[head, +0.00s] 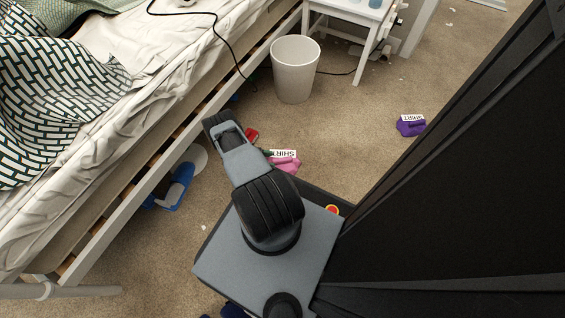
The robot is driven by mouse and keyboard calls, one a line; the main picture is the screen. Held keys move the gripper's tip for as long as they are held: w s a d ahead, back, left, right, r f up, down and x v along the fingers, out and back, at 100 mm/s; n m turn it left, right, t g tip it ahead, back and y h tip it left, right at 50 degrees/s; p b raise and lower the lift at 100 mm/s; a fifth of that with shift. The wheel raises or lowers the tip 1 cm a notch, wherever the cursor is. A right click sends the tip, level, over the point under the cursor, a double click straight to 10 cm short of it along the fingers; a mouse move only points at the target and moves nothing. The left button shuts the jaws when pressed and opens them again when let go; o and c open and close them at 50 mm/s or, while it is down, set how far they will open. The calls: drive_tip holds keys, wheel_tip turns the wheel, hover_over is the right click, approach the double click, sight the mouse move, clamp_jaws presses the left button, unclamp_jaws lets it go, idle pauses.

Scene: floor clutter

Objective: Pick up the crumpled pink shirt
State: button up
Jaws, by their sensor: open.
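The crumpled pink shirt (288,167) lies on the carpet in the head view, just beyond my base and to the right of my arm. A white label reading "SHIRT" stands at its top edge, and my arm hides part of its left side. My gripper (214,122) is the dark end of the arm, up and to the left of the shirt, near the bed rail. It is open and apart from the shirt; its fingers are hard to make out.
A purple shirt (411,127) lies to the right. A red item (252,134) is close beside my arm. A white bin (296,70) and white table (345,12) stand beyond. The bed rail (150,190) bounds the left, with a blue item (181,186) near it. Carpet between the shirts is clear.

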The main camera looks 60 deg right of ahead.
sight(279, 159)
drive_tip(key=b+x, duration=0.1)
drive_tip(key=x, duration=0.3)
drive_tip(key=shift+w+f+b, duration=0.1)
drive_tip(key=shift+w+b, duration=0.05)
drive_tip(key=shift+b, duration=0.2)
drive_tip(key=shift+s+d+f, duration=0.2)
drive_tip(key=shift+s+d, duration=0.25)
drive_tip(key=shift+s, duration=0.1)
drive_tip(key=shift+c, duration=0.4)
drive_tip(key=c, duration=0.9)
drive_tip(key=shift+r, duration=0.15)
